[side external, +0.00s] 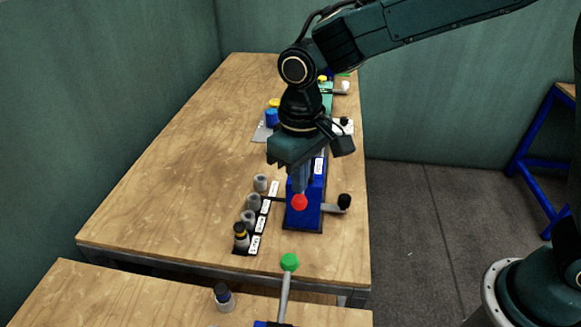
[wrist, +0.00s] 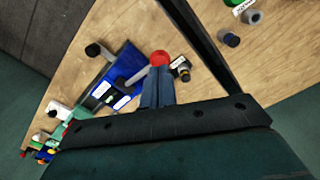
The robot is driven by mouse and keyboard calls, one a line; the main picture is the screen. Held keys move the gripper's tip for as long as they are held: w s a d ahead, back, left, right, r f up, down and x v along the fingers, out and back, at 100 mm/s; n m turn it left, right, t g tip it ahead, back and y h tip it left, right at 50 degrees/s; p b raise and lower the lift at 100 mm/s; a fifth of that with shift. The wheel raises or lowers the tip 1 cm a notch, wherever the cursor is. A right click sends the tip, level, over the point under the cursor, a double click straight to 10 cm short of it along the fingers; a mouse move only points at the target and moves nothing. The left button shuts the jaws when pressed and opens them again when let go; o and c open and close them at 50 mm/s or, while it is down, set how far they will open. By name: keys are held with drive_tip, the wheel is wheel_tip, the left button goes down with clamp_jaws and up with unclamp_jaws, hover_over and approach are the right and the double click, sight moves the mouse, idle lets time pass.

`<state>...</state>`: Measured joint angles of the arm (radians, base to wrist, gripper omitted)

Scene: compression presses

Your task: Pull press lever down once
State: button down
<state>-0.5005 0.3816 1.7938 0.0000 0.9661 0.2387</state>
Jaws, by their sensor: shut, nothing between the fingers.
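A blue press (side external: 304,212) stands near the front right of the wooden table. Its lever ends in a red ball knob (side external: 299,202). The knob also shows in the wrist view (wrist: 160,58), with the grey lever (wrist: 136,74) running from it to the blue press body (wrist: 112,76). My gripper (side external: 301,190) points down over the press, its fingers shut together and empty. In the wrist view its fingertips (wrist: 158,70) lie right at the knob's edge. I cannot tell whether they touch it. My gripper hides part of the press in the side view.
A labelled rack (side external: 259,223) with several small cylinders stands left of the press. A black knob (side external: 344,201) sticks out to its right. A second lever with a green knob (side external: 289,262) rises from the nearer table. More devices stand behind my gripper. The table's left side is clear.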

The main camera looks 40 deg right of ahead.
sight(299, 204)
drive_tip(key=shift+f, duration=3.45)
drive_tip(key=shift+r, duration=0.15)
idle(0.6)
drive_tip(key=shift+r, duration=6.15)
drive_tip(key=shift+d, duration=0.1)
